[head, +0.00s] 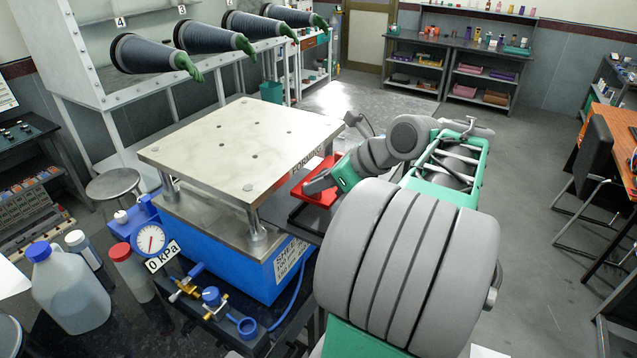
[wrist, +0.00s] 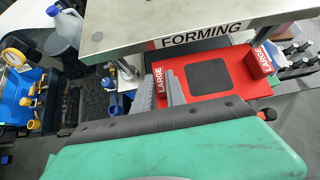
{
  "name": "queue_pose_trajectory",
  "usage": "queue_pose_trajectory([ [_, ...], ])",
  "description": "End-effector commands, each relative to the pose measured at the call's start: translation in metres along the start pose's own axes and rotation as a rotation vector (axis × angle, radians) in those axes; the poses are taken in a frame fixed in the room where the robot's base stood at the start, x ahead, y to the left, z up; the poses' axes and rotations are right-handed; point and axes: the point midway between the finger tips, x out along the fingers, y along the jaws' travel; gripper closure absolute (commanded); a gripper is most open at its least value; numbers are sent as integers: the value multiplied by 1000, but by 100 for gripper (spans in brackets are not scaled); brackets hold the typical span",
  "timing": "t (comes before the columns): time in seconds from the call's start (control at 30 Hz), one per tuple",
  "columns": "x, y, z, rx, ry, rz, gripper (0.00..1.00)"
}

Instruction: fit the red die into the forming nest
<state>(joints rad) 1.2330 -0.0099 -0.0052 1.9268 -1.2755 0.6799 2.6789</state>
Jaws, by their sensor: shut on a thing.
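The red die (head: 325,192) is a flat red plate beside the right side of the forming press (head: 237,148). In the wrist view the die (wrist: 240,92) shows a dark square in its middle and raised red blocks marked LARGE at two sides. My gripper (wrist: 163,92) has its grey fingers at the left LARGE block and is shut on the die there. In the head view my gripper (head: 322,183) partly covers the die. The press's upper plate, with FORMING on its edge, overhangs the space beside the die. The forming nest is hidden; I cannot make it out.
The press has metal posts and a blue base (head: 250,255). A pressure gauge (head: 149,240) reads near 0 kPa, with valves (head: 213,298) in front. A jug (head: 68,290) and bottles stand at the left. A dark shelf (head: 308,226) lies below the die.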

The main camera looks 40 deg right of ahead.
Motion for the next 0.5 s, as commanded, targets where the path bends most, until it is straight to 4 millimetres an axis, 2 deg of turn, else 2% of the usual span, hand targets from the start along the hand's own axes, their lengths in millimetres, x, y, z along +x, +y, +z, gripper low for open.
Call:
queue_pose_trajectory([
  [0.37, -2, -1, -1, -7, 0, -10, 100],
  [0.5, 5, 0, -9, -6, 0, -8, 100],
])
